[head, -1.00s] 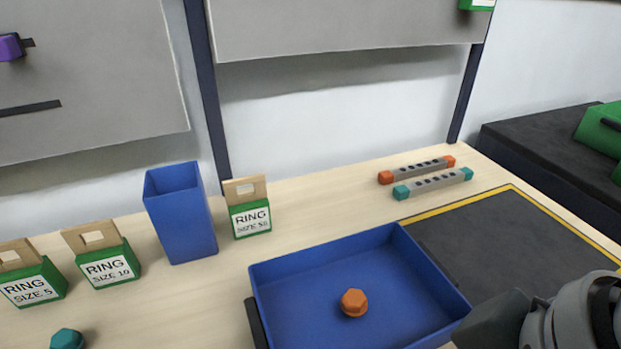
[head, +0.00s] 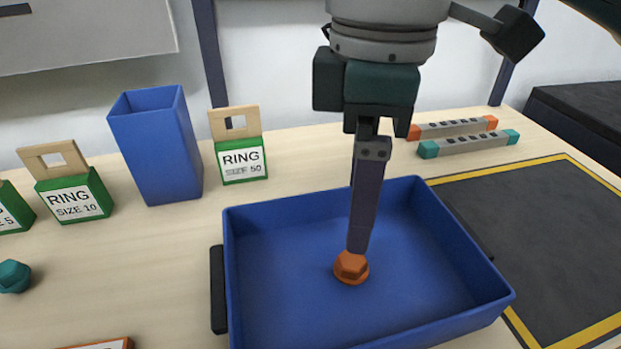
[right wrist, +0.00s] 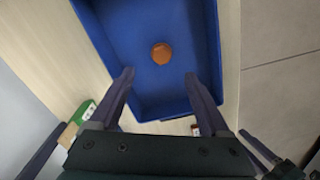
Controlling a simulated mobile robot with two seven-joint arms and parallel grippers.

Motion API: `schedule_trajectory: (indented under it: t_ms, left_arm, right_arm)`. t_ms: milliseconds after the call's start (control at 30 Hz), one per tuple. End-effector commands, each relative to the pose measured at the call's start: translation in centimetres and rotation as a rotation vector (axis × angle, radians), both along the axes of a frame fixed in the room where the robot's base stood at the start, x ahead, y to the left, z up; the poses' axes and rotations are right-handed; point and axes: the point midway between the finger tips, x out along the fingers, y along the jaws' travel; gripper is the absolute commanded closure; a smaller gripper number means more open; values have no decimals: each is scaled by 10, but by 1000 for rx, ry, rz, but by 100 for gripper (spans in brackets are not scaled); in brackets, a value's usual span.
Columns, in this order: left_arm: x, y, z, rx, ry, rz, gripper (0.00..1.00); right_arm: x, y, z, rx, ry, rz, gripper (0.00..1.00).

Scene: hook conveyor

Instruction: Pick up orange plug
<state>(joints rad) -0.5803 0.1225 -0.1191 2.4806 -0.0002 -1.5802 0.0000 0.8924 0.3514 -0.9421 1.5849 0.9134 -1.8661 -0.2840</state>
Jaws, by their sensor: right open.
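The orange plug (head: 351,267), with a hexagonal head, sits on the floor of the blue tray (head: 290,212). In the right wrist view the plug (right wrist: 161,53) lies beyond the fingertips, between their lines. My right gripper (head: 358,247) is over the tray, pointing down. In the head view its finger overlaps the top edge of the plug. In the right wrist view its two fingers (right wrist: 160,76) are wide apart with nothing between them. Whether the fingertips reach the plug's height I cannot tell. My left gripper is not in view.
A tall blue bin (head: 158,147) and green ring boxes (head: 240,159) stand behind and left of the tray. Two grey bars, one with orange ends (head: 453,128), one with teal ends (head: 470,144), lie at the back right. A teal plug (head: 13,276) is at the left.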

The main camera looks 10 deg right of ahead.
Motion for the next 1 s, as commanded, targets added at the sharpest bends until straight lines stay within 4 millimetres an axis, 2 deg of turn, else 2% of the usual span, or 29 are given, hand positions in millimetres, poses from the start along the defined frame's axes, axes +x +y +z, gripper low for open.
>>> schedule_trajectory:
  t_ms: [200,367,633,767,967,1000]
  left_arm:
    - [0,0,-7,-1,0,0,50]
    - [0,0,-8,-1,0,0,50]
    - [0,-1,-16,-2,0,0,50]
    - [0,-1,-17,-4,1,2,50]
    - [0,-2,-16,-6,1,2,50]
    - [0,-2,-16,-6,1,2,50]
  right_arm:
    - [0,-1,-33,-4,5,-1,19]
    - [-1,-1,-47,-2,3,1,19]
    - [-3,-1,-88,-2,2,-1,19]
    - [-3,-1,-95,-3,-1,1,19]
    - [-3,-1,-95,-2,-2,2,19]
    - [-3,-1,-95,-2,-2,1,24]
